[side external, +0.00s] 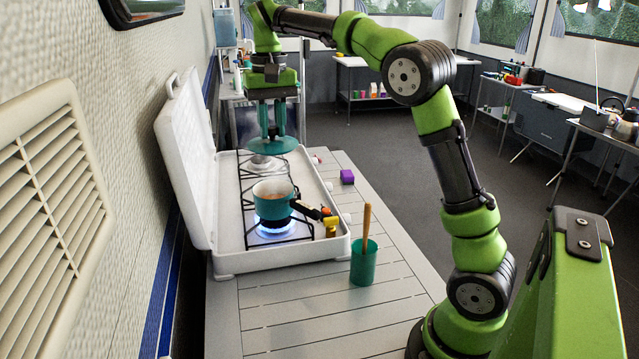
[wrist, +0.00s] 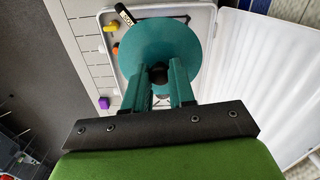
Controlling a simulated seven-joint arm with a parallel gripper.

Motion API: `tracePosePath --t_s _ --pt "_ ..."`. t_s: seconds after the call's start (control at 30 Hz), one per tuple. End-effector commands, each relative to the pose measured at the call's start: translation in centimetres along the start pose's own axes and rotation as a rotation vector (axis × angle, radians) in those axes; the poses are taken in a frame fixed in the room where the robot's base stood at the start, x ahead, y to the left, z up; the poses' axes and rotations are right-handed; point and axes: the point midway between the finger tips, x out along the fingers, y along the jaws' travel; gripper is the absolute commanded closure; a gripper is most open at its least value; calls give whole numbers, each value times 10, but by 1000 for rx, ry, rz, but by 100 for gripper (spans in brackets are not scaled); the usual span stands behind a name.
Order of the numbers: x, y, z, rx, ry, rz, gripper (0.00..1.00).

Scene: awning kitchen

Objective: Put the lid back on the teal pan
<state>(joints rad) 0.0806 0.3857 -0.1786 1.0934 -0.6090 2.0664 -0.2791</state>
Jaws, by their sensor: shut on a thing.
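The teal pan (side external: 273,198) stands upright and uncovered on the near burner of the white camp stove, over a blue flame. Its dark handle (side external: 306,209) points right, and something brownish shows inside. My gripper (side external: 273,132) is shut on the knob of the teal lid (side external: 272,146) and holds it level in the air, above the far part of the stove and apart from the pan. In the wrist view the lid (wrist: 158,50) lies just beyond my fingertips (wrist: 160,78) and hides the pan's body; only the dark handle end (wrist: 124,15) shows.
The stove's raised white cover (side external: 183,150) stands along the left. The far burner (side external: 262,163) is empty. The near table slats are clear.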

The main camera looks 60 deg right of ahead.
Motion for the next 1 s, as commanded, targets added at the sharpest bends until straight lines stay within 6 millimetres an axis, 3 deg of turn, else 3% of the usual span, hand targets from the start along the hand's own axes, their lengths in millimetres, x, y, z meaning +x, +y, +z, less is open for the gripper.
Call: tracePosePath --t_s 0.2,0.47,1.0 --pt "6 4 -40 121 9 7 93" --pt "12 8 -66 205 19 16 93" --pt "61 9 -66 207 18 14 93"
